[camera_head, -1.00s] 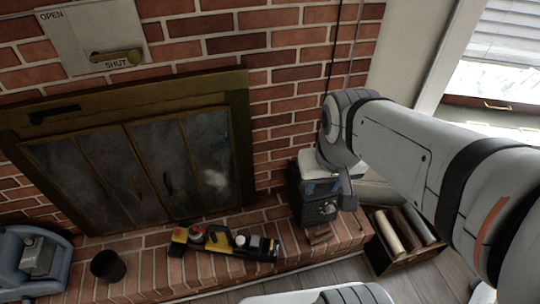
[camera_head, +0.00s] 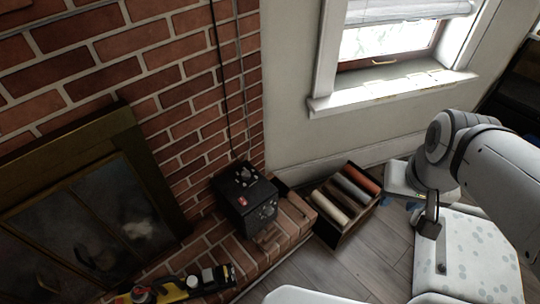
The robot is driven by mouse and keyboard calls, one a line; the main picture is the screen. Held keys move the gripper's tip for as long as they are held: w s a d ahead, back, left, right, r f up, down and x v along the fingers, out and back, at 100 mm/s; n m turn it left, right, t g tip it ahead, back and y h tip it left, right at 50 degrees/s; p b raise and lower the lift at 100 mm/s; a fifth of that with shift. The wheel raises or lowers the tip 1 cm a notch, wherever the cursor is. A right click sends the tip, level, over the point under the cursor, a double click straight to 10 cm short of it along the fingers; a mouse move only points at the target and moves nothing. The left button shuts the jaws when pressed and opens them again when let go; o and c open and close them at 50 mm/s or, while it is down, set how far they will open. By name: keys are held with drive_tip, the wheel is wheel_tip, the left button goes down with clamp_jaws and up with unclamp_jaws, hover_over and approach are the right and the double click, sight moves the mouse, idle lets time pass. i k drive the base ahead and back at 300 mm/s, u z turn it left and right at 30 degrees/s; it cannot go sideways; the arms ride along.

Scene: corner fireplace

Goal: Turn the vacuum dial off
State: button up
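A black box (camera_head: 245,198) stands on the right end of the brick hearth. A round dial-like part (camera_head: 266,212) shows on its front, and a red mark and small fittings show on top. I cannot tell whether this box is the vacuum, nor read any dial setting.
A crate (camera_head: 340,234) of rolls stands on the wood floor right of the hearth. A yellow-and-black tool holder (camera_head: 180,290) lies on the hearth. A glass-doored fireplace (camera_head: 95,215) is at left. A pale spotted surface (camera_head: 470,262) fills the lower right.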

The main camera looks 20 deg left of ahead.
sight(225, 272)
drive_tip(key=z, duration=0.8)
drive_tip(key=i, duration=0.4)
drive_tip(key=u, duration=3.05)
drive_tip(key=k, duration=0.4)
drive_tip(key=z, duration=0.2)
drive_tip(key=i, duration=0.65)
drive_tip(key=z, duration=0.1)
